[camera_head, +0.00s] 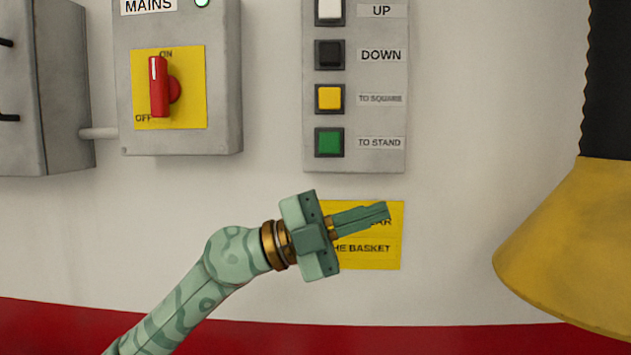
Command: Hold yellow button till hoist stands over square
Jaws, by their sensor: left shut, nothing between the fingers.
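The yellow button (329,98) sits on a grey control panel (354,160), beside the label "TO SQUARE". Above it are a black button (329,54) labelled "DOWN" and a white button (329,10) labelled "UP". Below it is a green button (329,142) labelled "TO STAND". My left gripper (388,211) is shut and empty. It shows below the panel, in front of a yellow sign, with its fingers pointing right, apart from the buttons. The hoist and the square cannot be made out in this view. My right gripper is not in view.
A grey mains box (225,75) with a red switch (158,87), its handle upright, hangs left of the panel. Another grey box (50,90) is at far left. The yellow sign (390,258) is partly hidden by my gripper. A yellow flared object (570,250) stands at right.

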